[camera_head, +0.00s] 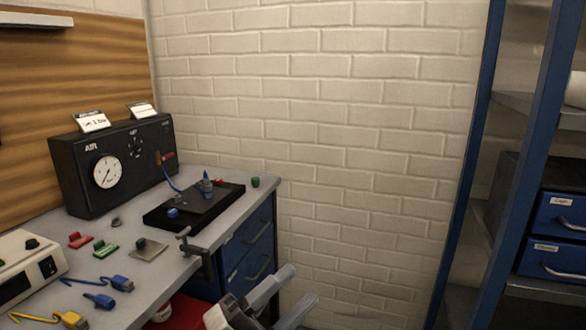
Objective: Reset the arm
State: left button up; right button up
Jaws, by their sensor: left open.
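My left gripper (301,284) shows at the bottom middle, beyond the right edge of the grey workbench (190,252). Its two pale fingers are spread and point up to the right, with nothing between them. It is apart from the things on the bench. Most of my left arm is cut off by the lower edge. My right gripper is not in view.
On the bench stand a black gauge box (112,165), a black plate (196,206) with blue fittings, a clamp (190,245), a small green cylinder (255,182) and several coloured parts. Blue drawers (247,245) are below. A blue shelf (520,160) stands right. The brick wall between is bare.

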pick_arm(q)
jog(key=s+a+f+n+t+y, duration=0.1)
jog(key=a+f+n+t+y, duration=0.1)
jog(key=a+f+n+y, duration=0.45)
jog(key=s+a+f+n+t+y, duration=0.1)
jog(key=s+a+f+n+y, duration=0.15)
jog(key=f+n+y, duration=0.7)
jog(key=s+a+f+n+g, duration=0.5)
jog(key=s+f+n, duration=0.3)
jog(key=f, duration=0.5)
jog(key=shift+s+y, duration=0.3)
jog(key=shift+s, duration=0.85)
